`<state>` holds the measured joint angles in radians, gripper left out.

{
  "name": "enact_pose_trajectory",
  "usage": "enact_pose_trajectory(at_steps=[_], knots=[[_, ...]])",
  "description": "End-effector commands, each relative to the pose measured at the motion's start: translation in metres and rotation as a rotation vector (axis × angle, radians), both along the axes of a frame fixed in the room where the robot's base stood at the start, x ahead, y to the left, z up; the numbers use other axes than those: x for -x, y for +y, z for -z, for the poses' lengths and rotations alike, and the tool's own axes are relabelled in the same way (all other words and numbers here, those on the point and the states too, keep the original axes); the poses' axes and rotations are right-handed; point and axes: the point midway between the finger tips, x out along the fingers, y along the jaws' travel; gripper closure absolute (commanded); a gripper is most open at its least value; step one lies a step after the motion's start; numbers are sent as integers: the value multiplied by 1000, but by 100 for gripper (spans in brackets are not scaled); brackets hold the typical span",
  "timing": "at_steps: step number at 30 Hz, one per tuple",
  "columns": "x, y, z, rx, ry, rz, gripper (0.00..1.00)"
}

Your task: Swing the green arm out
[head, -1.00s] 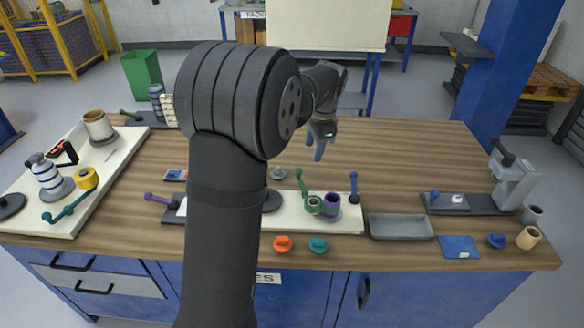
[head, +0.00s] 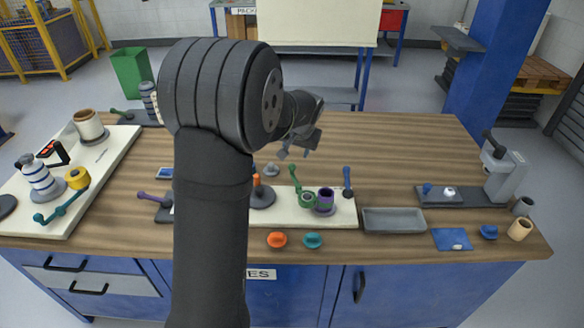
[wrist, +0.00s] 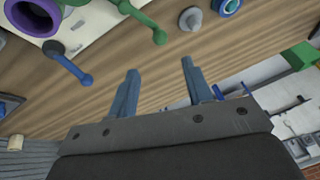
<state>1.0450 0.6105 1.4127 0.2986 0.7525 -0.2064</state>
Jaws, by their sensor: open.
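The green arm (head: 295,180) is a thin lever with a ball end. It rises from a green ring (head: 307,200) on the white board (head: 280,213), beside a purple cup-like roller (head: 325,197). In the wrist view the green arm (wrist: 140,20) shows at the top, its ball end toward the gripper and its other end cut off by the frame. My gripper (head: 295,154) is open and empty above the table, behind the green arm. In the wrist view its two blue fingers (wrist: 158,78) are wide apart, with bare wood between them, and do not touch the arm.
A blue lever (head: 347,180) stands right of the purple roller. A grey knob (head: 271,170) sits behind the board. A grey tray (head: 393,220) lies to the right; orange (head: 277,240) and teal (head: 312,240) knobs lie in front. The table behind is clear.

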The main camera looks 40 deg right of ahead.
Motion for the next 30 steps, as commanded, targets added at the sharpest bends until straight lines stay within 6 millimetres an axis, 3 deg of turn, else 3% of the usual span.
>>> enact_pose_trajectory(at_steps=[6,16,22,30], knots=[[-17,-10,44,-3,2,-1,54],[-38,-23,98,-2,2,1,54],[-46,-28,115,0,1,0,54],[-48,-29,120,0,1,0,54]])
